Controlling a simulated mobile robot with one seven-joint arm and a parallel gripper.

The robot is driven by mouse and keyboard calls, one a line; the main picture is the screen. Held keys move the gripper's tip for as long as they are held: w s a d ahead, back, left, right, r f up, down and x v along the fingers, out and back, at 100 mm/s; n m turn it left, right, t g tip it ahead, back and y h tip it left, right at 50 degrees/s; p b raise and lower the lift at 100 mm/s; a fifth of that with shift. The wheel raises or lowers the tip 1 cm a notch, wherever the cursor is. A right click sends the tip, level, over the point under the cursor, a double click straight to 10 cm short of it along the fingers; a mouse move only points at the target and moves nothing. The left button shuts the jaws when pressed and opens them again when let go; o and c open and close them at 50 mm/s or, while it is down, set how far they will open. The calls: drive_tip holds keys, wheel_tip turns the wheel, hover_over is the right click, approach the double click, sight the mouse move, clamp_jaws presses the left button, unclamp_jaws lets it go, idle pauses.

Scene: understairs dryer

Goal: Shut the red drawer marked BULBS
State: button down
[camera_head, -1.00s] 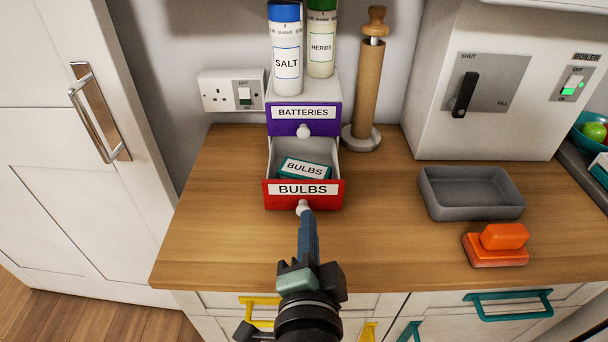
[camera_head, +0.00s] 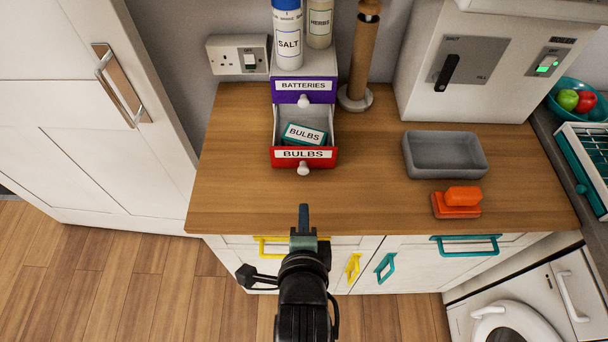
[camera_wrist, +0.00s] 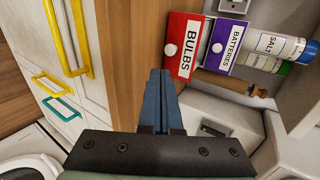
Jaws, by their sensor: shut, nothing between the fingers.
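The red BULBS drawer (camera_head: 303,160) is pulled out from the small cabinet on the wooden worktop, with its white knob (camera_head: 303,169) facing me. A teal and white box labelled BULBS (camera_head: 304,134) lies inside it. Above it, the purple BATTERIES drawer (camera_head: 318,97) is flush with the cabinet. My gripper (camera_head: 303,208) is shut and empty, apart from the knob and in front of it, near the worktop's front edge. In the wrist view the red drawer front (camera_wrist: 184,45) shows beyond and to the right of my shut fingers (camera_wrist: 158,75).
SALT (camera_head: 287,35) and HERBS (camera_head: 320,22) containers stand on the cabinet. A wooden roll holder (camera_head: 363,55) stands just right of it. The worktop left of the drawer is clear.

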approach(304, 172)
drive_tip(key=x, duration=0.4)
drive_tip(key=shift+w+f+p, duration=0.15)
drive_tip(key=shift+f+p, duration=0.15)
drive_tip(key=shift+f, duration=0.2)
drive_tip(key=shift+w+f, duration=0.1)
drive_tip(key=shift+w, duration=0.75)
